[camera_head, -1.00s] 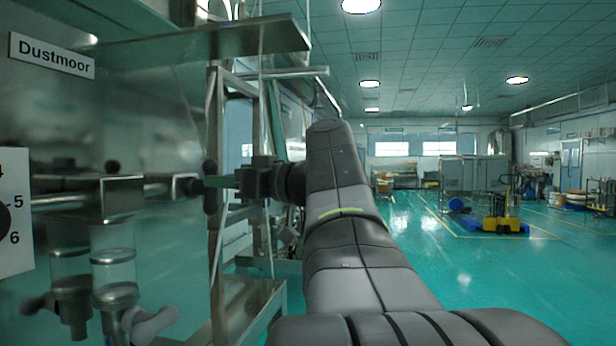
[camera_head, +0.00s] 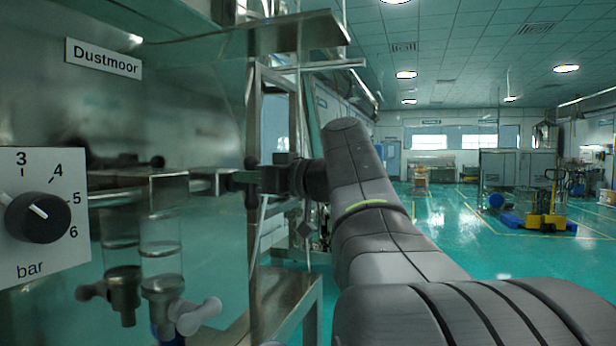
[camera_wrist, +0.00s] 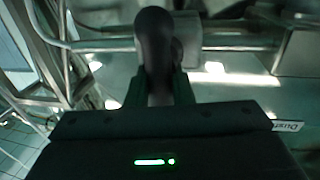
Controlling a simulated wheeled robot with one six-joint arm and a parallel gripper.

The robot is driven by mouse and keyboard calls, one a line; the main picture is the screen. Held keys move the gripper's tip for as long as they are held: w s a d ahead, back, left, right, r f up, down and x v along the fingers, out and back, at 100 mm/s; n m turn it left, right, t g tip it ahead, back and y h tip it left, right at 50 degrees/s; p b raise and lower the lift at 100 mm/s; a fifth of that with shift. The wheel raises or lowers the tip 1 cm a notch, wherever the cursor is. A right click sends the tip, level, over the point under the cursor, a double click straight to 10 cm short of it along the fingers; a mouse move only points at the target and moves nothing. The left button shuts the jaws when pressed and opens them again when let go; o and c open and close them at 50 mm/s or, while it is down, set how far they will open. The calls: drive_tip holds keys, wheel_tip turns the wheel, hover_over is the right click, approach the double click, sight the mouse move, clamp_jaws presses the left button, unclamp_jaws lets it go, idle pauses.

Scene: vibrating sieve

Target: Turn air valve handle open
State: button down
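The air valve handle is a dark lever with a rounded end. In the wrist view the handle (camera_wrist: 155,45) rises from between the two fingers. My gripper (camera_head: 240,180) reaches it from the right, with the fingertips a little past the lever. In the wrist view my gripper (camera_wrist: 160,92) has one finger close against each side of the handle, with no clear gap. The fingers look shut on it. The lower part of the handle is hidden by the gripper.
A pressure dial (camera_head: 38,218) marked in bar and two clear-bowled filter units (camera_head: 161,250) are at the left. A "Dustmoor" sign (camera_head: 104,58) hangs above. A steel shelf (camera_head: 250,38) overhangs the handle area. Open green floor (camera_head: 480,250) lies to the right.

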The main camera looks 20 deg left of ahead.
drive_tip(key=shift+m, duration=0.3)
drive_tip(key=m+p, duration=0.2)
drive_tip(key=m, duration=0.1)
drive_tip(key=shift+w+r+m+g+h+p, duration=0.15)
drive_tip(key=shift+w+m+g+h+p, duration=0.15)
drive_tip(key=shift+h+p, duration=0.1)
drive_tip(key=m+p, duration=0.1)
drive_tip(key=m, duration=0.1)
drive_tip(key=m+p, duration=0.2)
drive_tip(key=shift+w+g+h, duration=0.2)
drive_tip(key=shift+g+h, duration=0.1)
drive_tip(key=shift+g, duration=0.1)
drive_tip(key=shift+w+f+m+g+p, duration=0.1)
drive_tip(key=shift+f+m+g+p, duration=0.2)
drive_tip(key=shift+m+p, duration=1)
drive_tip(key=shift+w+f+m+g+p, duration=0.1)
drive_tip(key=shift+f+m+g+p, duration=0.25)
drive_tip(key=shift+m+p, duration=0.85)
drive_tip(key=shift+f+m+g+p, duration=0.15)
drive_tip(key=shift+m+g+p, duration=0.3)
drive_tip(key=shift+m+p, duration=0.85)
drive_tip(key=c, duration=1.3)
unclamp_jaws()
drive_tip(key=shift+f, duration=0.1)
